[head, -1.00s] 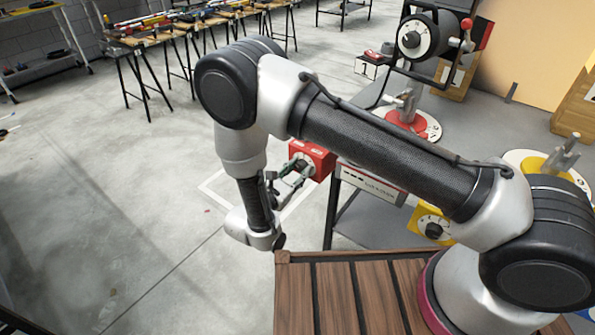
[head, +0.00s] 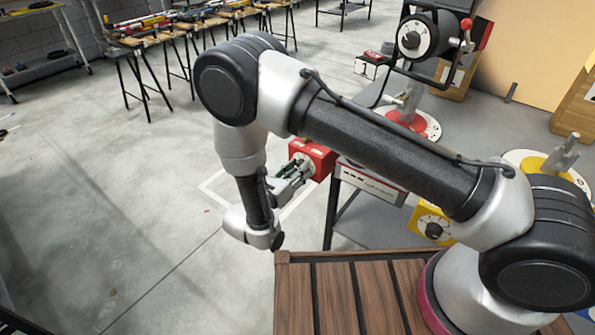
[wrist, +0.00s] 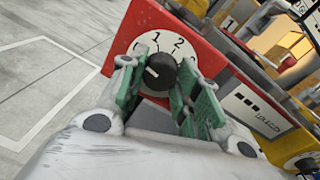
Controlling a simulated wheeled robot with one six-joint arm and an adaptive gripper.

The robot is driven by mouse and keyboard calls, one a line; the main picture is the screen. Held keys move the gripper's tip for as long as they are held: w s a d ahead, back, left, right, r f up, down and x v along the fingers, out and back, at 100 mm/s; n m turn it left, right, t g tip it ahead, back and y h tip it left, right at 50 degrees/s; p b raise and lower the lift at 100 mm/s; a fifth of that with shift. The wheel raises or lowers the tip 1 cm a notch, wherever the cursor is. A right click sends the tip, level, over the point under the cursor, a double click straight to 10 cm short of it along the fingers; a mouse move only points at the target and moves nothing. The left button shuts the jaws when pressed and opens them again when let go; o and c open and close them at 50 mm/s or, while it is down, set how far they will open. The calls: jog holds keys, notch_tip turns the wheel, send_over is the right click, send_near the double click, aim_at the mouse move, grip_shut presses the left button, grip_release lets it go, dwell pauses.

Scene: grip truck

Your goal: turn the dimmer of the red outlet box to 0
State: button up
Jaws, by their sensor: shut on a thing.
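The red outlet box (head: 318,158) hangs at the left end of the grey workbench. In the wrist view the red box (wrist: 205,50) carries a round white dial with printed numbers, 1 and 2 readable at its top. The black dimmer knob (wrist: 161,71) sits in its middle, with a white mark on its left side. My gripper (wrist: 156,84) has its green-padded fingers shut on the knob, one on each side. In the head view my gripper (head: 298,168) meets the box's front.
A yellow box (head: 430,222) with another black knob is farther right along the bench (head: 372,212). A wooden slatted surface (head: 350,290) lies in front. Open concrete floor (head: 110,210) is free to the left.

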jog(key=o, duration=1)
jog(key=v, duration=1.2)
